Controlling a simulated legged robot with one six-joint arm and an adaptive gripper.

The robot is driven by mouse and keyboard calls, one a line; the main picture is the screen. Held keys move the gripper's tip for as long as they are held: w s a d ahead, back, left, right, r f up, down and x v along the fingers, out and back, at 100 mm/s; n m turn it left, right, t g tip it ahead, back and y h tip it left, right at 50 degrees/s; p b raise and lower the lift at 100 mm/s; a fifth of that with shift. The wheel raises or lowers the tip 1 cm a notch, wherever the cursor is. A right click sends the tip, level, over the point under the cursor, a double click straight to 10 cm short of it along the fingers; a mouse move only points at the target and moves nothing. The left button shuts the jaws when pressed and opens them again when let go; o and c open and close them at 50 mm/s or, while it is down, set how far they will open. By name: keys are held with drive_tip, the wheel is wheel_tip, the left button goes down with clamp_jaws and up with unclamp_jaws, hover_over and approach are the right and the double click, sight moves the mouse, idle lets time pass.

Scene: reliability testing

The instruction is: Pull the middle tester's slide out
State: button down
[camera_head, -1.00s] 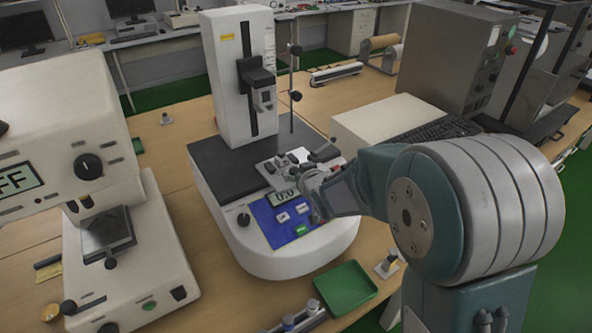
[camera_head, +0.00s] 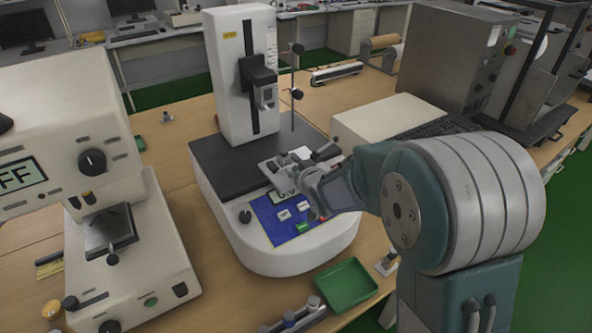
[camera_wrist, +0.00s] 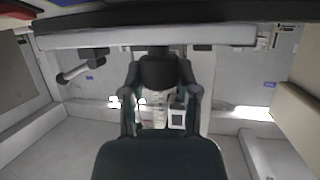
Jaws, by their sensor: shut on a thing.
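The middle tester (camera_head: 237,95) is a white machine with a tall column and a dark base top. Its slide (camera_head: 277,169), a light metal plate, lies above the front of the base, near the blue control panel (camera_head: 268,217). My gripper (camera_head: 312,168) is at the slide's right front side, shut on what looks like the slide's handle. In the wrist view my gripper (camera_wrist: 160,75) has a finger on each side of a dark part. The exact contact is hidden in the head view by the fingers and wrist.
Another tester (camera_head: 120,225) stands at the left. A green tray (camera_head: 346,286) lies at the tester's front right. A beige box (camera_head: 388,117) and a black keyboard (camera_head: 440,129) are behind my arm. Some bare table shows between the two testers.

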drive_tip(key=shift+s+d, duration=0.25)
drive_tip(key=shift+d, duration=0.05)
drive_tip(key=shift+c, duration=1.7)
unclamp_jaws()
drive_tip(key=shift+a+f, duration=0.1)
drive_tip(key=shift+a, duration=0.05)
drive_tip(key=shift+w+a, duration=0.1)
drive_tip(key=shift+a, duration=0.1)
drive_tip(key=shift+d, duration=0.15)
drive_tip(key=shift+s+d+r, duration=0.25)
drive_tip(key=shift+s, duration=0.1)
drive_tip(key=v, duration=1.1)
drive_tip(key=shift+a, duration=0.2)
